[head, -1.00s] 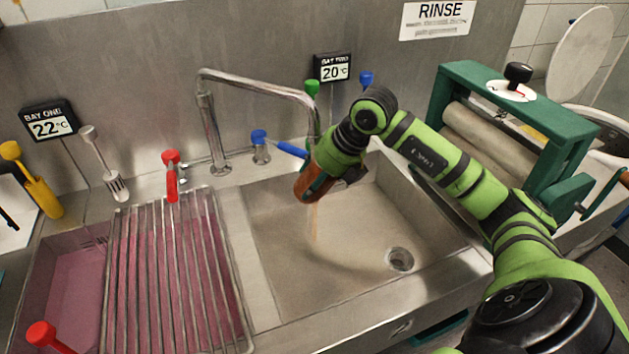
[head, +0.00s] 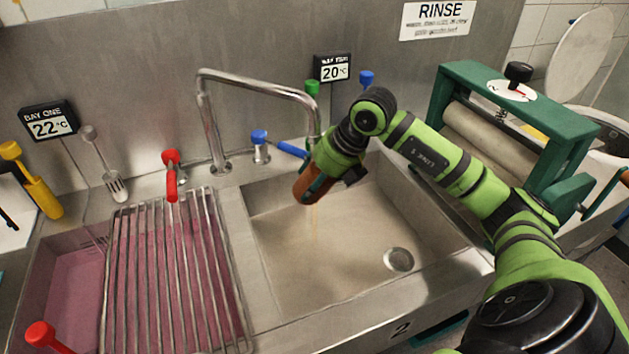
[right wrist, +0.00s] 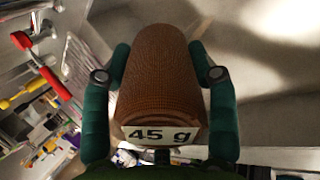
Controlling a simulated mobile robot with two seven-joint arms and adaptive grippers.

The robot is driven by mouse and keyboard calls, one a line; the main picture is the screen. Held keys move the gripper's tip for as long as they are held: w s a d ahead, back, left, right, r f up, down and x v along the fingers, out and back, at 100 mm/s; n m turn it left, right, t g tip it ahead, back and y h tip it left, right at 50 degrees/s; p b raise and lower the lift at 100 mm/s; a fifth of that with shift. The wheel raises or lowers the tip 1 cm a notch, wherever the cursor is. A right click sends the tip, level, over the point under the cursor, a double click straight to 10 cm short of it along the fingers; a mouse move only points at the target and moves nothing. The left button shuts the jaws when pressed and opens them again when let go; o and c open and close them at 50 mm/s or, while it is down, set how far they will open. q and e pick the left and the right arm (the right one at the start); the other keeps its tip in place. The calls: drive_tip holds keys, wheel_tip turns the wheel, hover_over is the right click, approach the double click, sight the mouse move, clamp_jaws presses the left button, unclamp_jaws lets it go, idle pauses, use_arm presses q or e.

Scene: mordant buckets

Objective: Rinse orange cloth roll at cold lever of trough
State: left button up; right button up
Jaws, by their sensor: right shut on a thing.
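The orange-brown cloth roll (head: 309,187) is in my right gripper (head: 322,185), held under the spout of the tap (head: 262,86) and above the right basin of the trough (head: 350,240). In the right wrist view the roll (right wrist: 160,70) sits between both green fingers of the gripper (right wrist: 160,75), with a "45 g" label on its end. A thin orange-tinted stream falls from the roll into the basin. The cold lever (head: 290,149) has a blue handle and points right, toward the gripper. The red lever (head: 171,175) is left of the tap. My left gripper is out of view.
A wire rack (head: 175,270) covers part of the left basin of pink liquid (head: 70,290). A green roller wringer (head: 520,125) stands to the right of my right arm. Blue and green knobs stand behind the basin. The drain (head: 398,260) is at the basin's right.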

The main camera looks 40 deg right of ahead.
idle(0.4)
use_arm(q)
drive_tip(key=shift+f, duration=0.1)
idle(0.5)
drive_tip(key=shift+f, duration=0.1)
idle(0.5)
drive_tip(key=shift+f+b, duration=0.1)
drive_tip(key=shift+b, duration=0.2)
idle(0.5)
